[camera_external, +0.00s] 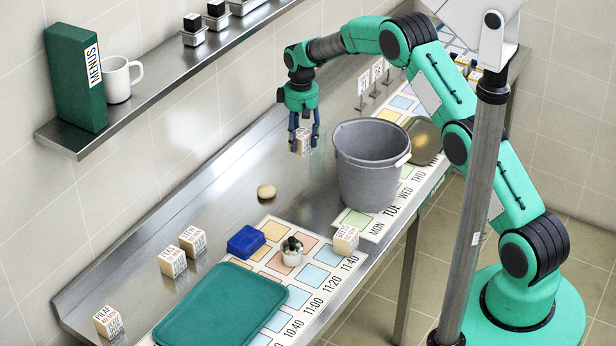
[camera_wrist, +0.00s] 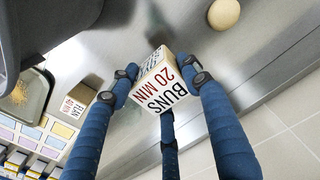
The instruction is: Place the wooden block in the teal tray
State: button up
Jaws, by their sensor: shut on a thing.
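My gripper (camera_external: 304,142) is shut on a wooden block (camera_external: 301,147), left of the grey bucket. In the wrist view my gripper's fingers (camera_wrist: 160,76) hold this block (camera_wrist: 168,87), whose label reads "BUNS 20 MIN". It appears to be held above the steel counter, though the exact gap is hard to judge. The teal tray (camera_external: 218,311) lies flat and empty at the near end of the counter, partly over a printed chart. It is well away from my gripper and outside the wrist view.
A grey bucket (camera_external: 368,170) stands close right of my gripper. A wall shelf (camera_external: 160,95) runs along the left.

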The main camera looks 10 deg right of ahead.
jog(key=shift+n, duration=0.3)
jog(key=s+a, duration=0.6)
jog(key=s, duration=0.3)
jog(key=s+a+f+p, duration=0.1)
jog(key=s+a, duration=0.6)
jog(key=s, duration=0.2)
jog(key=s+a+p, duration=0.1)
jog(key=s+a, duration=0.5)
jog(key=s, duration=0.4)
jog(key=shift+s+a+f, duration=0.1)
jog(key=shift+a+f, duration=0.1)
jog(key=shift+f, duration=0.2)
jog(key=s+f+p, duration=0.2)
jog(key=s, duration=3)
jog(key=shift+s+f+n, duration=0.25)
jog(key=shift+s+n, duration=0.05)
jog(key=shift+s, duration=0.1)
jog(key=shift+a, duration=0.1)
jog(key=p, duration=0.1)
send_over(221, 317)
jog(key=shift+f, duration=0.75)
jog(key=shift+f, duration=0.1)
jog(key=shift+f+p, duration=0.4)
jog(key=shift+f, duration=1.3)
